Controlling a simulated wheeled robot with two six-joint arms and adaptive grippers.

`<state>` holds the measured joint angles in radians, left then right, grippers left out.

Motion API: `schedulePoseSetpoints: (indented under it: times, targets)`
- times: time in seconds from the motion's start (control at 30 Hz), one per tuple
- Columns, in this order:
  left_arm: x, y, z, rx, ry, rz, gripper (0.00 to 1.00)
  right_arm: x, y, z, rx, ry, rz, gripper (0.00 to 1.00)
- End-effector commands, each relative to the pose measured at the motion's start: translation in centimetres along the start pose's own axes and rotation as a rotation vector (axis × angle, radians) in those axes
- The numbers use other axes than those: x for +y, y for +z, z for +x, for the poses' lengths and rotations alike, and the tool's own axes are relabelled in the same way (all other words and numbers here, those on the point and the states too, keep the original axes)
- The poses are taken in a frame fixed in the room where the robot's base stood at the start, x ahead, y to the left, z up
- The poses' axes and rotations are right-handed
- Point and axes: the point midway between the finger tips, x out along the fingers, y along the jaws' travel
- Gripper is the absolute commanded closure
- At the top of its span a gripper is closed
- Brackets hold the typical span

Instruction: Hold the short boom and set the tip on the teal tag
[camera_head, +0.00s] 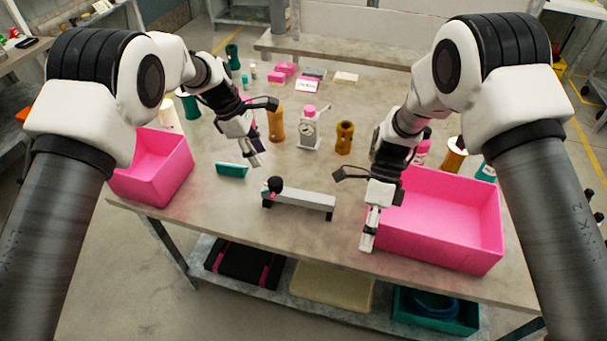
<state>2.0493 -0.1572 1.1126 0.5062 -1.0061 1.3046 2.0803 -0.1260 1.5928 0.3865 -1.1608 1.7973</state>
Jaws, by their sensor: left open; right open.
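A low grey bar on short dark feet (305,199), which may be the short boom, lies near the middle of the table. A black round knob and small pink and teal parts are at its left end. A flat teal piece (232,170), possibly the teal tag, lies to its left. My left gripper (264,132) is open and empty, above the table behind the teal piece and the bar. My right gripper (354,207) is open and empty, to the right of the bar and apart from it, in front of the right pink bin.
Pink bins stand at the left (155,168) and right (440,240) of the table. Behind the bar stand a white scale-like device (310,133), an orange-brown cylinder (277,125) and a brass-coloured fitting (345,138). The table front below the bar is clear.

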Motion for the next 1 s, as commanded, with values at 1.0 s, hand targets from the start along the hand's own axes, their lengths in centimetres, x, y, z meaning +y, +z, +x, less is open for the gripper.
schedulePoseSetpoints:
  times: [1.0]
  targets:
    - [0.0, 0.0, 0.0, 0.0, 0.0, 0.0, 0.58, -12.4, 20.6, -2.5, -0.125, -0.682, -0.184, 0.38]
